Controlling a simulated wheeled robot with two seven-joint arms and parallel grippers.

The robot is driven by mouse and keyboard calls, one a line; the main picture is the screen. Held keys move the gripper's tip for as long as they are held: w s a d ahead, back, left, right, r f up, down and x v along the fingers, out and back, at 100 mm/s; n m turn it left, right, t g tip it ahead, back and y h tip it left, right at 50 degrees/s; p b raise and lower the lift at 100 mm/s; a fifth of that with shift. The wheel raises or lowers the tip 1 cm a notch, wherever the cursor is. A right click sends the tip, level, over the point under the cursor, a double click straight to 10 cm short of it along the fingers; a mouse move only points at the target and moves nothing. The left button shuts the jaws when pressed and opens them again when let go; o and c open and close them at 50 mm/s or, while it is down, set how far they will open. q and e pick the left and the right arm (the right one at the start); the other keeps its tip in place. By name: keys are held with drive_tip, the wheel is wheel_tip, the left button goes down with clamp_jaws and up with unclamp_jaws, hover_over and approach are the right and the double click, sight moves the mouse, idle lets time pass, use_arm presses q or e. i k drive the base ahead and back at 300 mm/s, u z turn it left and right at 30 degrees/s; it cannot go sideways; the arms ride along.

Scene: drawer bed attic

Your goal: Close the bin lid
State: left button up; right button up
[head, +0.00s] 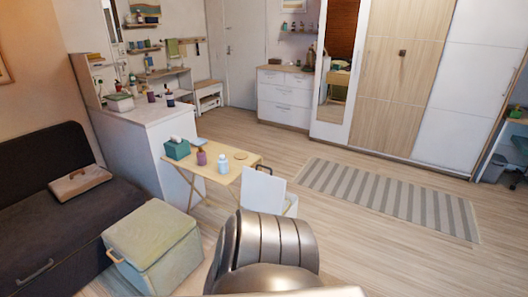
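A white bin (291,206) stands on the floor at the right end of the small wooden folding table. Its white lid (263,188) appears to stand upright, open, on the bin's left side. The lower part of the bin is hidden behind a rounded grey metal part of my own body. Neither of my grippers shows in the head view.
The folding table (216,165) holds a teal tissue box (177,149) and bottles. A green-topped storage box (153,242) and a dark sofa (40,205) stand at left. Wooden floor and a striped rug (380,195) lie clear at right. A grey bin (493,169) sits far right.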

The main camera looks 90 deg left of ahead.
sight(265, 192)
drive_tip(key=u, duration=3.55)
drive_tip(key=i, duration=1.3)
drive_tip(key=u, duration=0.1)
